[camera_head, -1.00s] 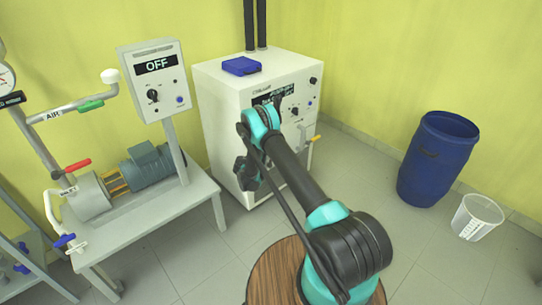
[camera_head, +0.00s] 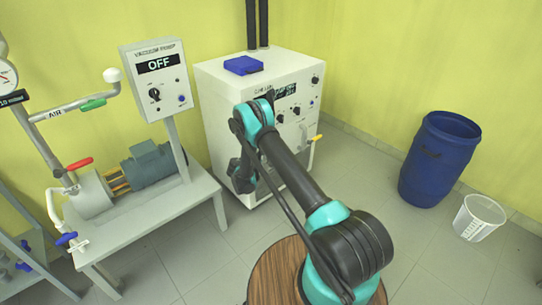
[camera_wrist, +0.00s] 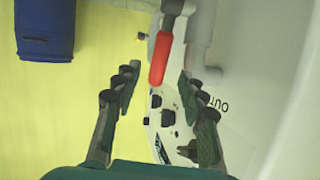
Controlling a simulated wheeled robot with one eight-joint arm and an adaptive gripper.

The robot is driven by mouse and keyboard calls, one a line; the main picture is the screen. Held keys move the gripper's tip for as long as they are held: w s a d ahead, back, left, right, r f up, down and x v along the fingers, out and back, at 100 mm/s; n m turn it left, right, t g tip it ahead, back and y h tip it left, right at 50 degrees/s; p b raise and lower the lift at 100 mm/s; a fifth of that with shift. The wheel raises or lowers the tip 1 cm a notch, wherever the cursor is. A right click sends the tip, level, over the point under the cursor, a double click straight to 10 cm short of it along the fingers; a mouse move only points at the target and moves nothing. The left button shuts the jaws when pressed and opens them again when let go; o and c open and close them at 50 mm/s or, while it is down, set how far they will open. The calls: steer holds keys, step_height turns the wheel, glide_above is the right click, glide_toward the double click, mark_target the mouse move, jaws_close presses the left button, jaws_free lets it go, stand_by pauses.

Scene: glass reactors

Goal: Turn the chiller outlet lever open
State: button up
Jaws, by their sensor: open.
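The chiller (camera_head: 222,95) is a white cabinet with a display and knobs on its front. In the wrist view a red lever (camera_wrist: 160,58) hangs on a white pipe fitting, beside a white surface lettered "OUT" (camera_wrist: 218,103). My gripper (camera_wrist: 158,78) is open. Its fingers stand apart on either side of the lever's lower end in the picture; I cannot tell how far the lever is in depth, and no contact shows. In the head view the red lever is not visible, and my arm covers part of the chiller front.
A yellow lever (camera_head: 318,137) is on the chiller's right side. A blue case (camera_head: 243,65) lies on top. A pump bench (camera_head: 150,222) with a switch box (camera_head: 155,80) stands left. A blue barrel (camera_head: 438,160) and white bucket (camera_head: 478,217) stand right. Floor between is clear.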

steer(key=v, duration=0.6)
steer(key=shift+s+a+r, duration=0.2)
steer(key=shift+s+a, duration=0.05)
